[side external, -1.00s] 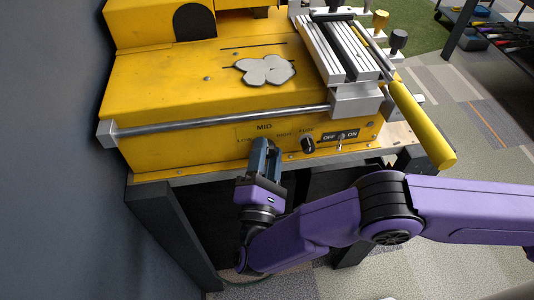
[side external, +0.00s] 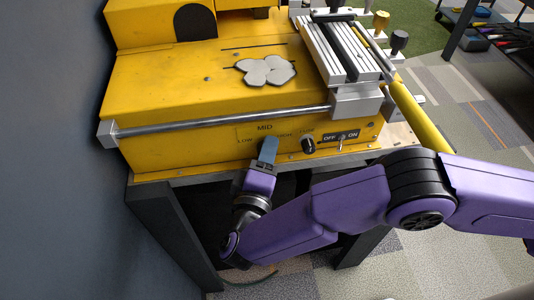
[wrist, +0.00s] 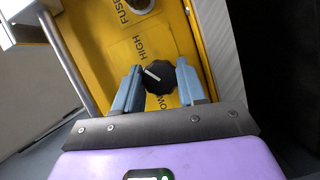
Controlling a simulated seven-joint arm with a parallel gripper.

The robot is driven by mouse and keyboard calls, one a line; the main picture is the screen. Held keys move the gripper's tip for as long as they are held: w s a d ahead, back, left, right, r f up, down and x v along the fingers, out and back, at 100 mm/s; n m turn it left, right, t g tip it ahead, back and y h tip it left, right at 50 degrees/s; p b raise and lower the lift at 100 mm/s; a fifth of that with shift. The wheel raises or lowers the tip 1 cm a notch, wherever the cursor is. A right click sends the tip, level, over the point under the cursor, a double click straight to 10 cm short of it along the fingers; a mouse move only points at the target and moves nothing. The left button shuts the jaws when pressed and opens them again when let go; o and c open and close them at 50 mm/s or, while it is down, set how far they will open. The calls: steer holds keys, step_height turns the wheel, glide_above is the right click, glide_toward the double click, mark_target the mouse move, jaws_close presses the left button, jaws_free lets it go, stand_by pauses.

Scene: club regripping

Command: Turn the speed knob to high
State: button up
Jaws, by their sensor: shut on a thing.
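The speed knob (wrist: 160,79) is round and black with a white pointer line. In the wrist view it sits between the two blue fingers of my gripper (wrist: 158,70), which are shut on it. The pointer slants up and left, between the HIGH label (wrist: 147,46) and the left side. The LOW label (wrist: 161,104) is partly visible below the knob. In the side view my gripper (side external: 267,152) is at the front panel (side external: 205,150), under the MID label (side external: 265,127); its fingers hide the knob.
A fuse holder (side external: 308,144) and an OFF/ON toggle switch (side external: 340,139) are right of the knob. A metal rail (side external: 220,120) runs above the panel. A yellow handle (side external: 420,118) slopes down at the right. A dark wall (side external: 50,150) stands at the left.

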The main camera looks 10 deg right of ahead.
steer(key=shift+s+m, duration=0.1)
steer(key=shift+m, duration=0.4)
steer(key=shift+g, duration=0.3)
steer(key=o, duration=1.1)
steer(key=shift+c, duration=0.2)
steer(key=shift+a, duration=0.1)
steer(key=v, duration=1.7)
steer(key=shift+s, duration=0.25)
